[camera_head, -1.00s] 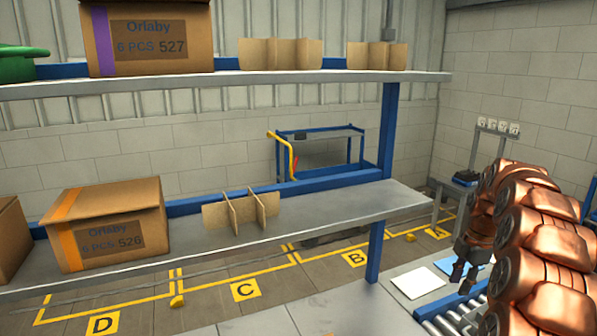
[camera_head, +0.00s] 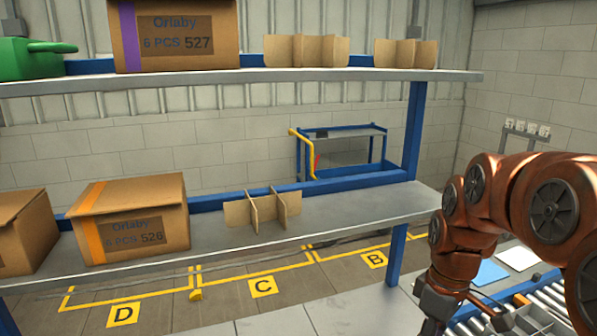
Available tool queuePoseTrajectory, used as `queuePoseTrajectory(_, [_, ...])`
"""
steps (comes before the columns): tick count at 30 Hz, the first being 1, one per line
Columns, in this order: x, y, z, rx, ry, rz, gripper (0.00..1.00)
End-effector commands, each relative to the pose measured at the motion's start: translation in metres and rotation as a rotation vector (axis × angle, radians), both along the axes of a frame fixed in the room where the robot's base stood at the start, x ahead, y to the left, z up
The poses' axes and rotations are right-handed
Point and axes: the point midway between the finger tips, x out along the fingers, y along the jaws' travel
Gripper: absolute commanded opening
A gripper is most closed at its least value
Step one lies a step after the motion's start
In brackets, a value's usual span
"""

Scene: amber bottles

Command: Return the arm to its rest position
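My copper-coloured arm is folded at the right side of the head view. My gripper (camera_head: 438,303), dark grey, hangs from its wrist near the bottom edge, in front of the shelf's right end. Its fingertips are too small and partly cut off, so I cannot tell whether it is open or shut. I see no bottle in it.
A two-level shelf (camera_head: 330,218) fills the left and middle. It carries box 527 (camera_head: 180,40), box 526 (camera_head: 133,220) and cardboard dividers (camera_head: 262,208). A roller conveyor (camera_head: 548,291) lies beneath my arm. A blue cart (camera_head: 342,150) stands behind the shelf.

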Motion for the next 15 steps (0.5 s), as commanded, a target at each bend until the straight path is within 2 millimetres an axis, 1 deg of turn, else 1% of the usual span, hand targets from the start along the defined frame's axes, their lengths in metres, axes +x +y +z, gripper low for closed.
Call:
queuePoseTrajectory(1, [-0.015, 0.007, -0.001, -0.010, 0.009, -0.035, 0.35])
queuePoseTrajectory(5, [-0.049, 0.022, -0.005, -0.037, 0.028, -0.153, 0.35])
queuePoseTrajectory(6, [-0.060, 0.025, -0.006, -0.045, 0.035, -0.190, 0.35])
queuePoseTrajectory(8, [-0.076, 0.030, -0.009, -0.058, 0.041, -0.247, 0.35])
queuePoseTrajectory(9, [-0.088, 0.033, -0.012, -0.067, 0.051, -0.284, 0.35])
queuePoseTrajectory(15, [-0.143, 0.044, -0.025, -0.117, 0.072, -0.478, 0.35])
